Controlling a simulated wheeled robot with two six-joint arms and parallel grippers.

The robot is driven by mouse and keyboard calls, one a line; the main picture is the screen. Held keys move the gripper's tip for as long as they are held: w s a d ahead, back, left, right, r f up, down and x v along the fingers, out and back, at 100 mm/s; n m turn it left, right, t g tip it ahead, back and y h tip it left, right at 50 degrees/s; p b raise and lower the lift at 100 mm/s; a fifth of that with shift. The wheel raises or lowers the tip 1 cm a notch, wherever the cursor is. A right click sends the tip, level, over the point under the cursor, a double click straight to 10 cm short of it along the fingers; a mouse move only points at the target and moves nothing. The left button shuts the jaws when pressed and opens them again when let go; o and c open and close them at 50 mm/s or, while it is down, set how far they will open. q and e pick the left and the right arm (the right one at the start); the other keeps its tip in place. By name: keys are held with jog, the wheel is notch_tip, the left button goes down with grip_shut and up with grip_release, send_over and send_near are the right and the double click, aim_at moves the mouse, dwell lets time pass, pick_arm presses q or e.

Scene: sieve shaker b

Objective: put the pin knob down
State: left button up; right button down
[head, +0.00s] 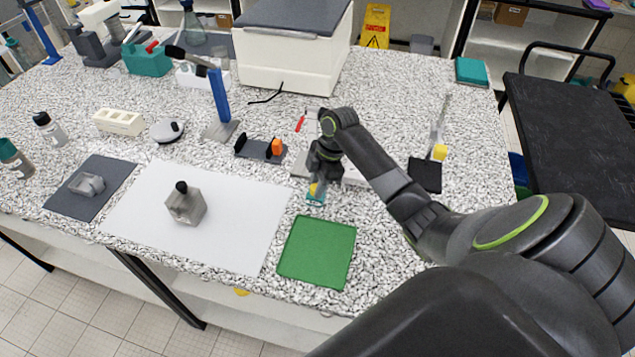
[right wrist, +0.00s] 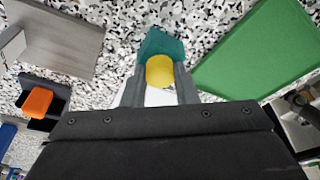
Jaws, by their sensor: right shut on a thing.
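My right gripper (head: 316,188) is over the counter, just behind the green mat (head: 318,250), pointing down. It is shut on the yellow pin knob (right wrist: 160,71), which shows between the fingertips in the right wrist view. In the head view only a small bit of yellow shows at the fingers. A teal piece (right wrist: 160,44) lies right at the knob, beyond the fingertips; I cannot tell whether it is joined to it or resting on the counter. My left gripper is not in view.
A dark holder with an orange block (head: 276,147) stands left of the gripper. A white sheet (head: 240,220) carries a grey block with a black knob (head: 185,203). A black pad (head: 424,175) lies to the right. The green mat is bare.

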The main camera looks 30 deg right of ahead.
jog(key=shift+s+f, duration=0.1)
jog(key=shift+f, duration=0.1)
jog(key=c, duration=1.5)
grip_release()
jog(key=o, duration=0.4)
jog(key=shift+f, duration=0.15)
jog(key=shift+c, duration=0.2)
jog(key=shift+f, duration=0.1)
jog(key=shift+s+a, duration=0.1)
jog(key=shift+r, duration=0.35)
jog(key=w+b+v, duration=0.1)
jog(key=b+v, duration=0.1)
jog(key=v, duration=1.1)
jog(key=shift+s+b, duration=0.25)
jog(key=shift+b, duration=0.15)
